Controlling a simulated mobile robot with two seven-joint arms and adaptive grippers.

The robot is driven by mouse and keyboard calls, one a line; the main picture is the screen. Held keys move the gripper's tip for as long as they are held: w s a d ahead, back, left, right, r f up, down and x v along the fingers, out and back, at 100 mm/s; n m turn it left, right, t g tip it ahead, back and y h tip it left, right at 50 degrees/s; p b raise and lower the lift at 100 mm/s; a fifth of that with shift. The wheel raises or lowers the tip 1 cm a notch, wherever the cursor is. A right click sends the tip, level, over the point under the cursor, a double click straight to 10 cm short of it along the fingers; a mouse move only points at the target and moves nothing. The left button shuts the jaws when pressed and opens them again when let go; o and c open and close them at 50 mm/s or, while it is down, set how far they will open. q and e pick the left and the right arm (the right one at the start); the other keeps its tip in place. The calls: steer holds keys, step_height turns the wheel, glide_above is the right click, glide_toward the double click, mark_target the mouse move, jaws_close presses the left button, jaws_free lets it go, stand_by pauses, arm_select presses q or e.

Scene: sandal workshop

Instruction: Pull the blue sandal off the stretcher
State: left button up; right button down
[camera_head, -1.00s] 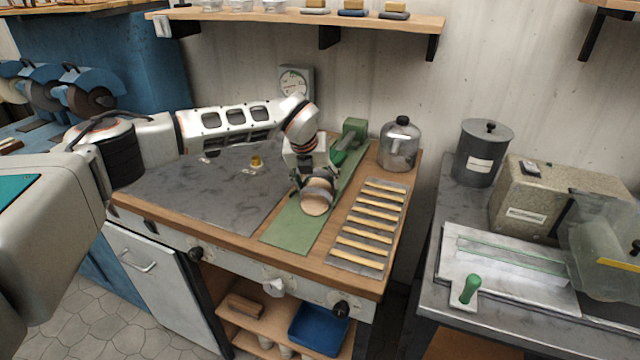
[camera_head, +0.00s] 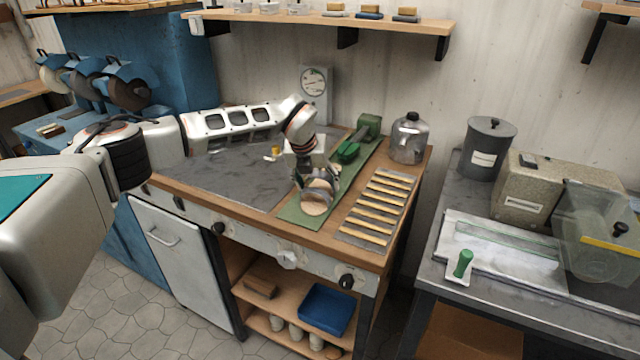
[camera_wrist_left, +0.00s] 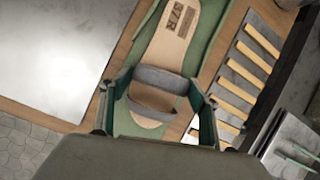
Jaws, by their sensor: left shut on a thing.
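The sandal (camera_head: 316,206) has a tan sole and a grey-blue strap and is near the front end of the green mat (camera_head: 292,213). The wrist view shows its footbed (camera_wrist_left: 170,40), with dark lettering, and its strap (camera_wrist_left: 160,78). My left gripper (camera_head: 311,186) is shut on the sandal, with one finger at each side; it also shows in the wrist view (camera_wrist_left: 157,103). The stretcher (camera_head: 369,125) is at the mat's back end, with its bright green form (camera_head: 348,151) in view and apart from the sandal. My right gripper is not in view.
A slatted rack (camera_head: 378,208) lies right of the mat, with a metal canister (camera_head: 408,138) behind it. A dark plate (camera_head: 225,175) covers the bench at left, with a small yellow-capped item (camera_head: 274,151) on it. A dial gauge (camera_head: 315,85) stands at the back.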

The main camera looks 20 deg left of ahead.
arm_select(q)
steer(key=shift+s+f, duration=0.35)
steer(key=shift+f, duration=0.05)
steer(key=shift+a, duration=0.1)
steer(key=o, duration=1.4)
steer(key=shift+o, duration=0.2)
steer(key=shift+w, duration=0.15)
steer(key=shift+r, duration=0.1)
steer(key=shift+r, duration=0.2)
steer(key=shift+r, duration=0.15)
steer(key=v, duration=1.1)
steer(key=shift+r, duration=0.3)
